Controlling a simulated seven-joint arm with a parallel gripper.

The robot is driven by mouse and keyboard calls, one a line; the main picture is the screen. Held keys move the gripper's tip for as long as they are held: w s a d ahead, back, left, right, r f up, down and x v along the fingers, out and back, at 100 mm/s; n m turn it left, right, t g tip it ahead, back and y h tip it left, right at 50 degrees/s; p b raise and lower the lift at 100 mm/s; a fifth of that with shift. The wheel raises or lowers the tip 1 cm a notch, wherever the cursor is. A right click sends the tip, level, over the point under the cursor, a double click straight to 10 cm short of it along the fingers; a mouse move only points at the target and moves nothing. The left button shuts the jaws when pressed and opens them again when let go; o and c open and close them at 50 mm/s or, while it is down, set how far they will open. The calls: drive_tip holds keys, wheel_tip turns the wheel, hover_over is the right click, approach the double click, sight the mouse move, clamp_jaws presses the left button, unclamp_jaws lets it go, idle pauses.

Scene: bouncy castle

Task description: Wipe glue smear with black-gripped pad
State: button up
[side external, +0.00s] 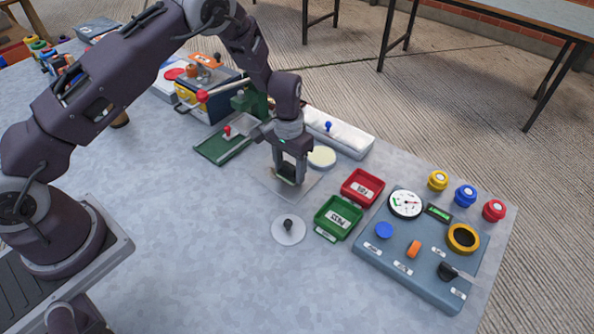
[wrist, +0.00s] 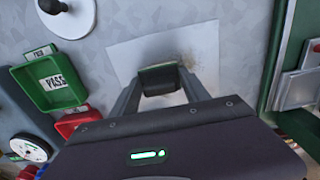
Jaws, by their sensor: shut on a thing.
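My gripper (side external: 290,176) points down over a pale flat sheet (side external: 264,181) on the grey table. In the wrist view the gripper (wrist: 159,82) is shut on a dark block with a green tint, the pad (wrist: 158,77). The pad is at or just above the sheet; I cannot tell if it touches. The sheet (wrist: 130,60) also shows in the wrist view, with a faint brownish speckled smear (wrist: 198,56) to the right of the pad. The pad's underside is hidden.
A white disc with a black knob (side external: 288,230) lies in front of the sheet. Green (side external: 337,218) and red (side external: 362,188) trays and a blue-grey control panel (side external: 420,250) stand to the right. A green board (side external: 222,146) lies to the left. Bare table is front left.

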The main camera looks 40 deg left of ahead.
sight(269, 166)
drive_tip(key=shift+a, duration=3.45)
drive_tip(key=shift+d, duration=5.4)
drive_tip(key=shift+s, duration=0.4)
drive_tip(key=shift+w+a, duration=0.1)
drive_tip(key=shift+a, duration=5.2)
drive_tip(key=shift+d, duration=5.2)
drive_tip(key=shift+d+r, duration=0.15)
wheel_tip(269, 166, up, 8)
